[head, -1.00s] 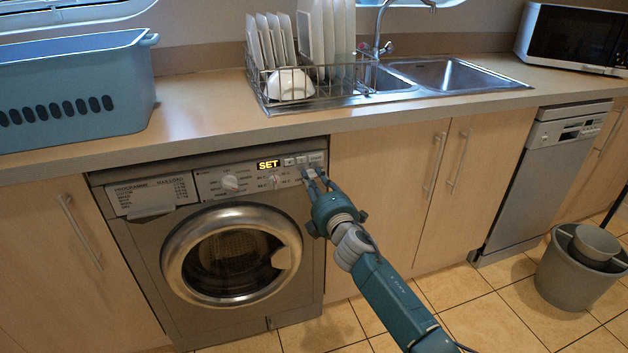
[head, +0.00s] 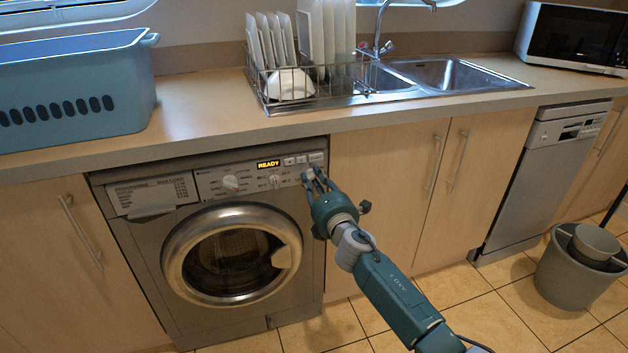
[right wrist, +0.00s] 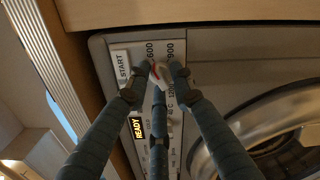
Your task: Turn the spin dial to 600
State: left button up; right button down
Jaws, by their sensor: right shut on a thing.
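The spin dial (right wrist: 164,71) is a small pale knob with a red mark, seen in the right wrist view. Labels 600, 900 and 1200 are printed around it. The red mark is on the knob's left side in that view, toward the 600 label (right wrist: 150,50). My right gripper (head: 315,180) is shut on the dial, its dark fingers around it. In the head view the fingers largely hide the dial. The washing machine's display (head: 268,164) reads READY. My left gripper is not in view.
The START button (right wrist: 122,65) is close beside the fingers. Two other knobs, a larger one (head: 231,183) and a smaller one (head: 275,182), are to the left on the panel. The round door (head: 231,254) is below, closed. The worktop edge (head: 340,130) overhangs above.

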jog(key=shift+d+f, duration=0.1)
jog(key=c, duration=1.5)
grip_release()
jog(key=v, duration=1.2)
